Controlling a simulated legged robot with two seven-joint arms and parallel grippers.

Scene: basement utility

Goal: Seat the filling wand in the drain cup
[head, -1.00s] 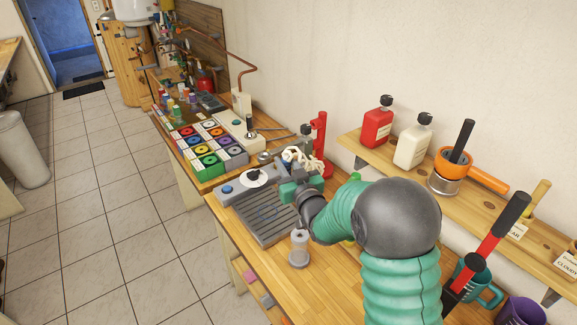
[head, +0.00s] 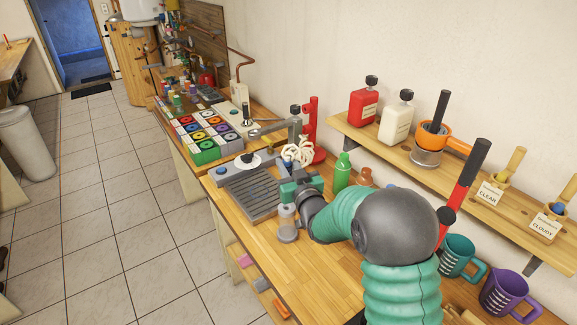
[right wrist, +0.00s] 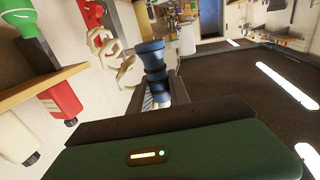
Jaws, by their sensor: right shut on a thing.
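My right gripper (head: 291,190), a teal and dark jaw unit, is shut at the near end of the slatted tray. In the right wrist view a dark blue stepped cylinder stands at its jaws; I take this as the filling wand (right wrist: 152,62). In the head view the jaws mostly hide what they hold. A small clear and grey cup (head: 287,231), which looks like the drain cup, stands upright on the bench, just below the gripper in the picture. I cannot tell whether the wand touches it. My left gripper is out of view.
The grey slatted tray (head: 247,197) lies left of the gripper. A white looped bundle (head: 298,151), a red stand (head: 313,125) and a green bottle (head: 342,172) stand behind. The wall shelf (head: 380,143) holds bottles. The front bench top (head: 300,275) is mostly clear.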

